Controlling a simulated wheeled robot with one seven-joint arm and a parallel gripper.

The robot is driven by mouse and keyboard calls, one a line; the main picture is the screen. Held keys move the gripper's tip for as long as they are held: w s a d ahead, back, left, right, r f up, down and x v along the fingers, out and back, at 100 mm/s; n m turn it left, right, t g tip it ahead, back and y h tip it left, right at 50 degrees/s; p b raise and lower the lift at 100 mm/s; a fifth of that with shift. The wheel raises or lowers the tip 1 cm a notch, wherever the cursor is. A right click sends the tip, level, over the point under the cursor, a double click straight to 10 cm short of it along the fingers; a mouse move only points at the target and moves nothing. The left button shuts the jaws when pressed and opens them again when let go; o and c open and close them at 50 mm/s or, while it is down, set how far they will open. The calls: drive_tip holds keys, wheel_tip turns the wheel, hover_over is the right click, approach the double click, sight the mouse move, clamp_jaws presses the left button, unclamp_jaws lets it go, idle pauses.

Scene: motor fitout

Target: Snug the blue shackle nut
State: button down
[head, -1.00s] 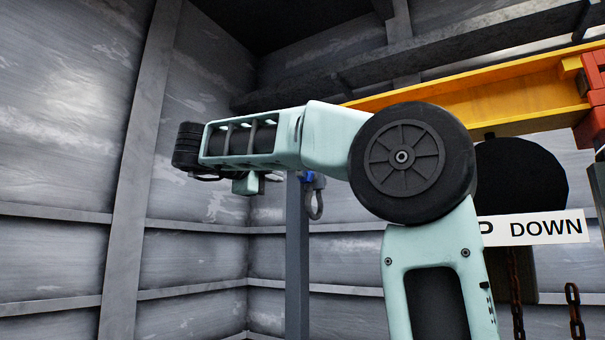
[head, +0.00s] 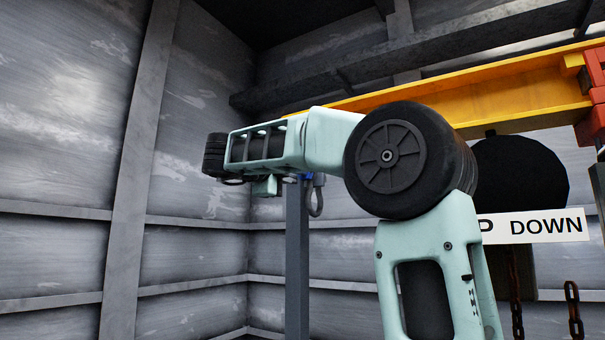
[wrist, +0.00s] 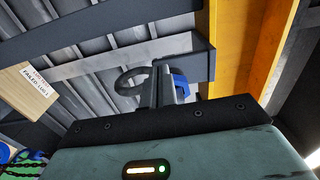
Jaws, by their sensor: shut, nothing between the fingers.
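The blue shackle nut (wrist: 181,86) shows in the wrist view just right of my gripper's fingers (wrist: 163,78). The fingers are shut with nothing between them. The grey shackle bow (wrist: 128,80) curves out to the left, behind the fingers. In the head view the blue nut (head: 307,177) is a small patch partly hidden by my arm, and the shackle (head: 316,200) hangs below it. My gripper (head: 289,179) is small there, just left of the nut. I cannot tell whether the fingers touch the nut.
A yellow beam (head: 490,90) runs across the upper right, with a grey post (head: 297,260) below the shackle area. An "DOWN" sign (head: 540,227) and rusty chains (head: 573,310) are at the right. In the wrist view a tagged wooden block (wrist: 28,92) is at the left.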

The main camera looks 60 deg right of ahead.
drive_tip(key=shift+s+r, duration=0.2)
drive_tip(key=shift+s, duration=0.15)
idle(0.6)
drive_tip(key=shift+w+r, duration=0.1)
drive_tip(key=shift+r, duration=0.4)
drive_tip(key=shift+r+p, duration=0.3)
drive_tip(key=shift+r, duration=0.05)
drive_tip(key=shift+d+r, duration=0.1)
drive_tip(key=shift+r, duration=0.3)
